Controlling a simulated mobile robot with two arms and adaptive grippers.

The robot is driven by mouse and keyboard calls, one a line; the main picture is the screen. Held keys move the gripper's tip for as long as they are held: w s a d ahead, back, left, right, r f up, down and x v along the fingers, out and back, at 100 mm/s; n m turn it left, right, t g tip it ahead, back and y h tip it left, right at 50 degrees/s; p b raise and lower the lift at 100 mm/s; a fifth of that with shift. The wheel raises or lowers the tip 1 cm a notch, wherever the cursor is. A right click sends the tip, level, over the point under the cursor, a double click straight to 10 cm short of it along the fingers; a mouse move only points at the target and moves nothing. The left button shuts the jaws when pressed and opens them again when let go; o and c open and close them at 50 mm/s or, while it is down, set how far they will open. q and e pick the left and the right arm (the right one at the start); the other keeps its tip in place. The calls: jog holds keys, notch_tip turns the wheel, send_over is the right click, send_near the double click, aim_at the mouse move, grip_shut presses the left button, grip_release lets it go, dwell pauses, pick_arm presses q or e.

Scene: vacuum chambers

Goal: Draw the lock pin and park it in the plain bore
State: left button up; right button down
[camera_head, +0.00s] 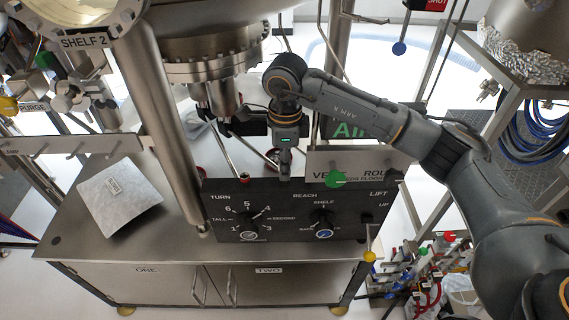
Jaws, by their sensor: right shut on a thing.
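My right gripper (284,172) reaches in from the right and points down, just behind the top edge of the black control panel (290,232). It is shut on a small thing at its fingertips. I take this to be the lock pin, but it is mostly hidden by the fingers and too small to make out. I cannot make out the plain bore in this view. My left gripper is not in view.
The panel has a TURN dial (249,230), a REACH dial (322,223) and a lift lever with a yellow knob (369,256). A steel column (168,120) rises at left. A flanged chamber (215,60) hangs above.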

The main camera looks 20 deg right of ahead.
jog(key=shift+s+d+g+p, duration=0.2)
jog(key=shift+s+g+p, duration=0.1)
jog(key=shift+g+p, duration=0.15)
jog(key=shift+w+d+r+p, duration=0.15)
jog(key=shift+w+r+p, duration=0.15)
jog(key=shift+w+r, duration=0.3)
jog(key=shift+r, duration=0.15)
jog(key=shift+w+r, duration=0.1)
jog(key=shift+d+r+p, duration=0.1)
jog(key=shift+r+p, duration=0.25)
jog(key=shift+r, duration=0.25)
jog(key=shift+r, duration=0.15)
jog(key=shift+s+a+t+b, duration=0.3)
jog(key=shift+a+t+b, duration=0.05)
dwell(0.4)
jog(key=shift+f+b, duration=0.2)
jog(key=shift+b, duration=0.15)
dwell(0.6)
jog(key=shift+f+b, duration=0.9)
dwell(0.5)
